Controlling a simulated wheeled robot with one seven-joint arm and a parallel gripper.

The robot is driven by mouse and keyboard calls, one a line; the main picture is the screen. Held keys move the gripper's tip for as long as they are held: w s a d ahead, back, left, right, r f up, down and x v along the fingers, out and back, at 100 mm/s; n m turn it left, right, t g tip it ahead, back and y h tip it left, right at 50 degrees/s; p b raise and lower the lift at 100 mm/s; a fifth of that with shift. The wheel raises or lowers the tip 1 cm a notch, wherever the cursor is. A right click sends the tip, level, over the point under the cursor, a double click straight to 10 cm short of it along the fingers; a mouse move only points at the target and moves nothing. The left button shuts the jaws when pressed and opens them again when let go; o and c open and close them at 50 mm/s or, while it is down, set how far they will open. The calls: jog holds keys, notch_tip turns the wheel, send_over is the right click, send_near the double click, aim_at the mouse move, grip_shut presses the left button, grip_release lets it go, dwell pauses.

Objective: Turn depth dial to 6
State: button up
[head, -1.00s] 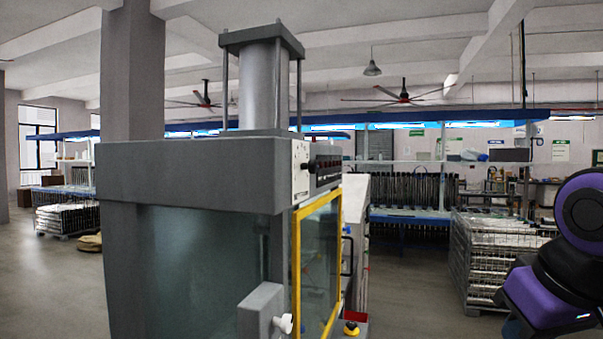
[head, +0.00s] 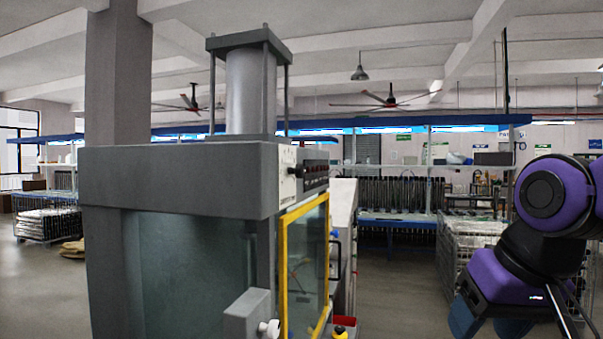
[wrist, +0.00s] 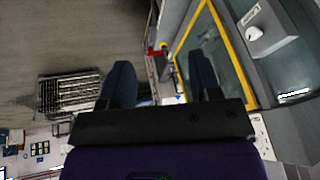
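The grey press machine (head: 170,180) stands left of centre in the head view. A white knob (head: 268,328) sticks out of a grey box on its side, low in the picture. It also shows at the upper right of the wrist view (wrist: 255,33). A row of dark controls (head: 315,172) sits on the upper panel. No numbers are readable, and I cannot tell which control is the depth dial. My gripper (wrist: 162,82) is open and empty, its two dark blue fingers well apart. In the head view it is at lower right, away from the machine.
A yellow-framed clear guard (head: 305,255) covers the machine's front. A wire rack with stacked goods (head: 465,255) stands behind my arm. Open floor (head: 395,290) lies between machine and rack.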

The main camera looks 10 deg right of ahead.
jog(key=shift+o, duration=0.3)
jog(key=w+a+r+m+y, duration=0.3)
jog(key=w+a+r+m, duration=0.1)
jog(key=w, duration=0.4)
jog(key=shift+a+m+g+y, duration=0.4)
jog(key=shift+a+m, duration=0.05)
jog(key=shift+m, duration=0.45)
jog(key=m+t+y, duration=0.4)
jog(key=m+y, duration=0.7)
jog(key=m, duration=0.5)
send_near(303, 172)
jog(key=x, duration=1)
jog(key=shift+w+a, duration=0.15)
jog(key=shift+a, duration=0.2)
jog(key=c, duration=0.9)
